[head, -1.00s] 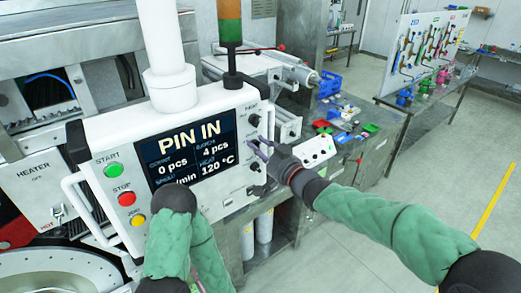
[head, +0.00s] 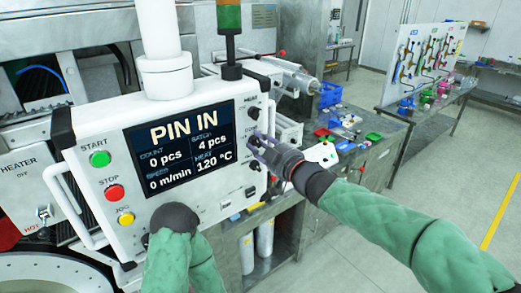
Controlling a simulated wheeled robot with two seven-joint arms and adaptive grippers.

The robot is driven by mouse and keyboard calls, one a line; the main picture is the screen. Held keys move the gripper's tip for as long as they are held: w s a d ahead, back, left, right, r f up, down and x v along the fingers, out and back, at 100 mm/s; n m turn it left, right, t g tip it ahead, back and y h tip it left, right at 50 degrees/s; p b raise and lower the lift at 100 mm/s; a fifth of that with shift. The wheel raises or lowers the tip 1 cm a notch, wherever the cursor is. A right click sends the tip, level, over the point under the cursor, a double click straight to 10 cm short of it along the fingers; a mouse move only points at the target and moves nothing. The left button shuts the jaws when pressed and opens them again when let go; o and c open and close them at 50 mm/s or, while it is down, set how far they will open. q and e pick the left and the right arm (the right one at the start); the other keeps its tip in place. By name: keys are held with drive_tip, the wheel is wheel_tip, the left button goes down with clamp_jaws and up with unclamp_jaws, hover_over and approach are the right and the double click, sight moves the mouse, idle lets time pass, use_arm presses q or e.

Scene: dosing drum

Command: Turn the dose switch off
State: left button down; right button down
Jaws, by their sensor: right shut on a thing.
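The white control panel (head: 122,113) has a dark screen (head: 181,146) reading PIN IN, 0 pcs, 4 pcs, 0 m/min and 120 °C. A column of dark switches runs down its right side. The top one is the heat switch (head: 253,113). My right gripper (head: 258,146) reaches in from the right and is shut on the dose switch, the one below heat. Its purple fingers largely cover that switch, so I cannot read its position. My left arm bends in front of the panel's lower edge; its gripper is out of view.
Green start (head: 99,158), red stop (head: 114,193) and yellow (head: 126,219) buttons sit on the panel's left. A handle (head: 80,205) stands out at the left edge. A lower dark switch (head: 253,191) is close under my right gripper. Open floor lies at right.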

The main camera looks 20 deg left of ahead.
drive_tip(key=shift+r+n+b, duration=0.4)
drive_tip(key=shift+r+n, duration=0.05)
drive_tip(key=shift+n, duration=0.45)
drive_tip(key=c, duration=0.9)
unclamp_jaws()
drive_tip(key=shift+s, duration=0.1)
drive_tip(key=shift+c, duration=0.2)
drive_tip(key=shift+a+f, duration=0.1)
drive_tip(key=shift+f, duration=0.15)
drive_tip(key=shift+s+d, duration=0.1)
drive_tip(key=shift+d, duration=0.15)
drive_tip(key=v, duration=1.1)
drive_tip(key=shift+s, duration=0.3)
drive_tip(key=shift+d, duration=0.1)
